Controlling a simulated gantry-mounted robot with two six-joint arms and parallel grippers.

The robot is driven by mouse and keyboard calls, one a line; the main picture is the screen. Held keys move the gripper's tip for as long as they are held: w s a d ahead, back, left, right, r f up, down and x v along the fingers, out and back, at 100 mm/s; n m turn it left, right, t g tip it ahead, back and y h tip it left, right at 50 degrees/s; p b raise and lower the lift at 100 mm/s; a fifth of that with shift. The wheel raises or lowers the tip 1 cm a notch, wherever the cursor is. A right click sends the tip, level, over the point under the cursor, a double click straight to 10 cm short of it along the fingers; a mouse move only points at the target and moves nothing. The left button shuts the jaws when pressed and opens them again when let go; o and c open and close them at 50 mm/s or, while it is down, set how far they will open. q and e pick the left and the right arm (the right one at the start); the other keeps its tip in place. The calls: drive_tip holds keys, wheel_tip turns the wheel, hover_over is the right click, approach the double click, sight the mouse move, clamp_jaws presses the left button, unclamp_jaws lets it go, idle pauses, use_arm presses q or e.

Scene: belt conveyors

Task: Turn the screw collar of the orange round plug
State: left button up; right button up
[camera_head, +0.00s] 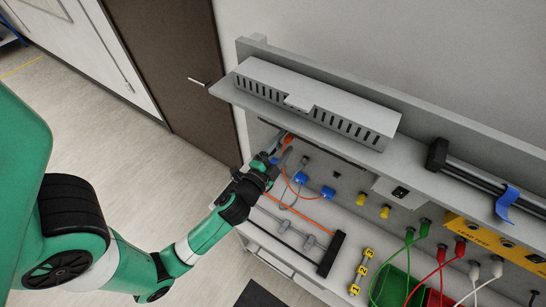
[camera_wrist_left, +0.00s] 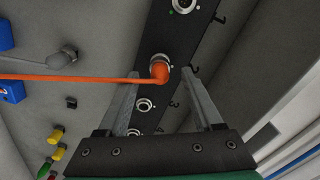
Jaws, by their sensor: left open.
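The orange round plug (camera_wrist_left: 159,72) sits in a dark strip of round sockets in the left wrist view, with an orange cable running off to the left. Its pale metallic screw collar (camera_wrist_left: 161,58) shows behind the orange elbow. My left gripper (camera_wrist_left: 160,78) is open, with one finger on each side of the plug in the picture. I cannot tell how far the fingertips are from the collar. In the head view the orange plug (camera_head: 288,138) shows just beyond my left gripper (camera_head: 274,157), which partly hides the area. My right gripper is not in view.
A grey shelf with a slotted cover (camera_head: 310,105) overhangs the panel. Blue connectors (camera_head: 300,178), yellow plugs (camera_head: 361,198) and hanging green, red and white cables lie to the right.

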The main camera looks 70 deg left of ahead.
use_arm(q)
drive_tip(key=b+v, duration=0.3)
drive_tip(key=v, duration=0.6)
